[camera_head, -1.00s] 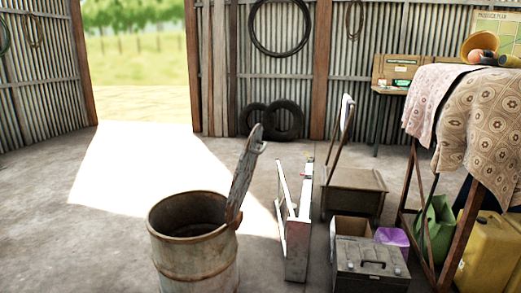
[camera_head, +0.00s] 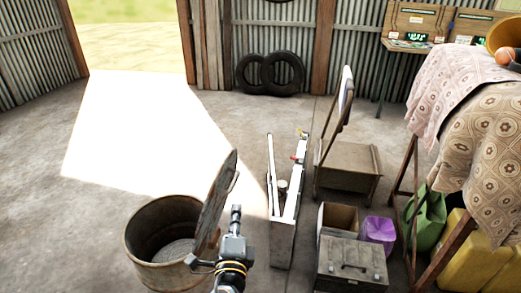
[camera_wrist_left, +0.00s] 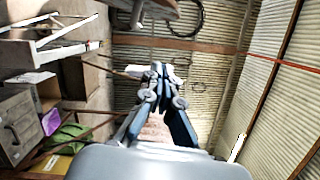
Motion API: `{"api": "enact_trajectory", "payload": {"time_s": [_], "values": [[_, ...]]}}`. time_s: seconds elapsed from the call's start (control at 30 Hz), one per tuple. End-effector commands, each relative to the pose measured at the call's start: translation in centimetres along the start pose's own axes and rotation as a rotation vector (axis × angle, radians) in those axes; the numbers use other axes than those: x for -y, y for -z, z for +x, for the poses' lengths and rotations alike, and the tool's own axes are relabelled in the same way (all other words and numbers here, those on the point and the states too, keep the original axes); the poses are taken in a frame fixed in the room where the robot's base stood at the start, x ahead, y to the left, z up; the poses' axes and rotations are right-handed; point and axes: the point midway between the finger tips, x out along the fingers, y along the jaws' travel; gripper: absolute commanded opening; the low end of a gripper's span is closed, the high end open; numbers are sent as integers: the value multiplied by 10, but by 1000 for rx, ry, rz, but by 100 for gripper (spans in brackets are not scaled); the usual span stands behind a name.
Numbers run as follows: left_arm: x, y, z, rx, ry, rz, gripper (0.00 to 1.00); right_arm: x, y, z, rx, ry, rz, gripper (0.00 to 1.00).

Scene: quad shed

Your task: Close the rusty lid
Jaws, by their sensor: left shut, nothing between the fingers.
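The rusty drum (camera_head: 140,240) stands open at the lower left in the head view, and I see down into it. Its rusty lid (camera_head: 213,200) stands up steeply at the drum's right rim, leaning a little to the right. My left gripper (camera_head: 237,210) is just right of the lid's lower part, pointing up in the picture. Whether it touches the lid I cannot tell. In the left wrist view the left gripper (camera_wrist_left: 158,70) has its fingers together with nothing between them. My right gripper is not in view.
Right of my left gripper stand an open white-edged metal box (camera_head: 283,235), a grey toolbox (camera_head: 352,265), an open carton (camera_head: 338,217) and a brown box (camera_head: 350,170). A cloth-covered table (camera_head: 480,130) is at the right. The floor behind the drum is clear.

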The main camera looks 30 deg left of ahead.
Motion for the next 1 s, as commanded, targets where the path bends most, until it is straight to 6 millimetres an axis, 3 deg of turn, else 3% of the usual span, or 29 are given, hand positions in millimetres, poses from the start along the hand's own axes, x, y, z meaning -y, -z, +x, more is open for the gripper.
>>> {"api": "enact_trajectory", "payload": {"time_s": [0.1,0.27,0.67,0.8,1.0], "values": [[8,-2,4,9,15,34,0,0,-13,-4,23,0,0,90],[9,-3,21,11,18,36,0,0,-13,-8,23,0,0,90],[11,-4,104,11,17,34,0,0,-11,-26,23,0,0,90],[11,-26,107,10,14,35,0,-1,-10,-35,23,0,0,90],[9,-40,110,8,14,33,0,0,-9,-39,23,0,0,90]]}}
